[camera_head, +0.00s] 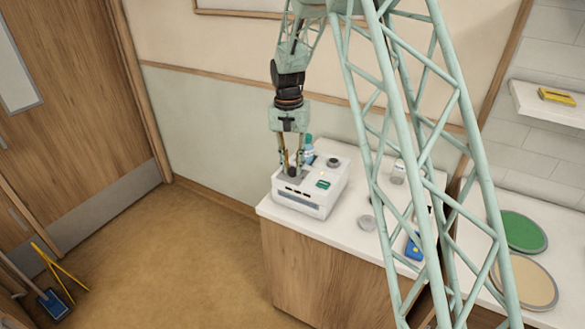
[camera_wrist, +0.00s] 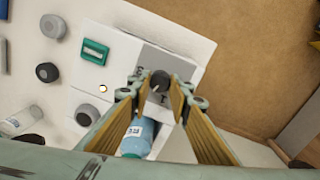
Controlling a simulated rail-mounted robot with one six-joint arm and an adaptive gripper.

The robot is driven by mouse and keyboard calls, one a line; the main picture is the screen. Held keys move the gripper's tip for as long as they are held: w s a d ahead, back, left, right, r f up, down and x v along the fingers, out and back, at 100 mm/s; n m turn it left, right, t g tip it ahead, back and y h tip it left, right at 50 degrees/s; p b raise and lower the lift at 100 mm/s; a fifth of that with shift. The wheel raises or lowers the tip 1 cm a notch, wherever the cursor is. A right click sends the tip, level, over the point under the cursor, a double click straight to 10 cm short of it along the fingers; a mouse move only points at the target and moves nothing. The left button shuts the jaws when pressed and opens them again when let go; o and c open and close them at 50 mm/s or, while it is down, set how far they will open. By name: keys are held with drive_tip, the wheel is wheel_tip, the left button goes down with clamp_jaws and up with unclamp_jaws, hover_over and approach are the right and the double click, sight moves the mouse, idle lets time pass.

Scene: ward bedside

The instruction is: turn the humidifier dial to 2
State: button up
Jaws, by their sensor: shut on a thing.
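The humidifier (camera_head: 311,200) is a white box on the counter, with a green display (camera_head: 323,184) that also shows in the wrist view (camera_wrist: 95,52). Its dark dial (camera_wrist: 160,80) has a light pointer mark and sits on a grey panel at one end of the box. My gripper (camera_head: 292,168) points down over that panel. In the wrist view my gripper (camera_wrist: 159,88) has one finger on each side of the dial and is shut on it. Marks around the dial are partly hidden by the fingers and too small to read surely.
A blue bottle (camera_wrist: 140,134) stands close beside the fingers. A grey round knob (camera_wrist: 86,115) is on the box. A white bottle (camera_head: 398,172), a grey disc (camera_head: 366,223) and a blue device (camera_head: 414,247) are on the counter (camera_head: 340,235). Open floor lies left of it.

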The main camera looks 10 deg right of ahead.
sight(291, 168)
drive_tip(key=shift+m, duration=1)
drive_tip(key=o, duration=0.8)
drive_tip(key=shift+o, duration=0.2)
drive_tip(key=shift+r, duration=0.15)
wheel_tip(291, 168, up, 12)
drive_tip(key=shift+w+a, duration=0.15)
drive_tip(key=shift+a, duration=0.05)
